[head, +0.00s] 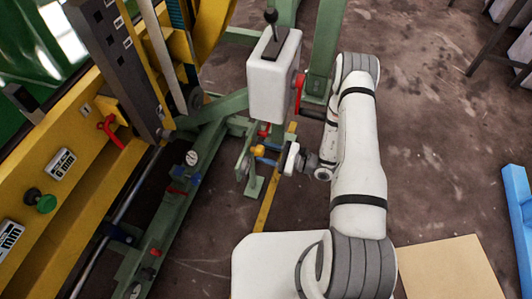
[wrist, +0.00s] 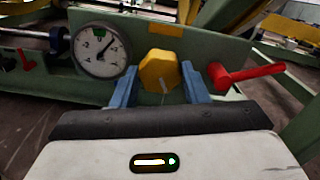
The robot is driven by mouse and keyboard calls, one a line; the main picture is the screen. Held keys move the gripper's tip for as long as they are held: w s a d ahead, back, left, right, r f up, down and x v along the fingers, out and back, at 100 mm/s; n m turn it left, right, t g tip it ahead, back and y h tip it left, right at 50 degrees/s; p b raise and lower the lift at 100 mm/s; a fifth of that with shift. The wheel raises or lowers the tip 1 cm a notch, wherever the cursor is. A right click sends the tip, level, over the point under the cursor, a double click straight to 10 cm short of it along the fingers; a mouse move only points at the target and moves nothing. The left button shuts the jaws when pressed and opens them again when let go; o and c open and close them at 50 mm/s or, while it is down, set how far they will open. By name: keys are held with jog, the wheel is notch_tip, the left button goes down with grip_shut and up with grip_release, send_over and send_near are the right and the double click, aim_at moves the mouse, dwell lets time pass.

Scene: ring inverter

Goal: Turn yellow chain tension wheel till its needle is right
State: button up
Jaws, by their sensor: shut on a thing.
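The yellow chain tension wheel (wrist: 160,72) sits on the green frame in the wrist view, between the two blue fingers of my gripper (wrist: 161,86). My gripper is shut on it, one finger on each side. In the head view my gripper (head: 266,153) meets the yellow wheel (head: 257,150), which shows small and partly covered. A round white dial (wrist: 101,51) is left of the wheel in the wrist view. Its dark needle points up and to the right, and a green mark (wrist: 98,32) lies at its top, left of the needle's tip.
A red lever (wrist: 245,75) stands close beside the right finger in the wrist view. In the head view a white box (head: 273,80) with a red handle (head: 299,93) rises behind my gripper. Yellow machine panels (head: 75,170) fill the left. The floor to the right is mostly open.

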jog(key=n+b, duration=0.2)
jog(key=n, duration=0.5)
jog(key=shift+w+d+f, duration=0.1)
jog(key=shift+f, duration=0.05)
jog(key=n+b, duration=0.1)
jog(key=n, duration=0.3)
jog(key=shift+b, duration=0.35)
jog(key=n+b, duration=0.2)
jog(key=n, duration=0.1)
jog(key=n+b, duration=0.2)
jog(key=n, duration=0.2)
jog(key=shift+f+b, duration=0.15)
jog(key=shift+b, duration=0.2)
jog(key=n+b, duration=0.4)
jog(key=shift+n, duration=0.3)
jog(key=shift+r+n+b, duration=0.2)
jog(key=shift+n+b, duration=0.6)
jog(key=shift+n, duration=2.6)
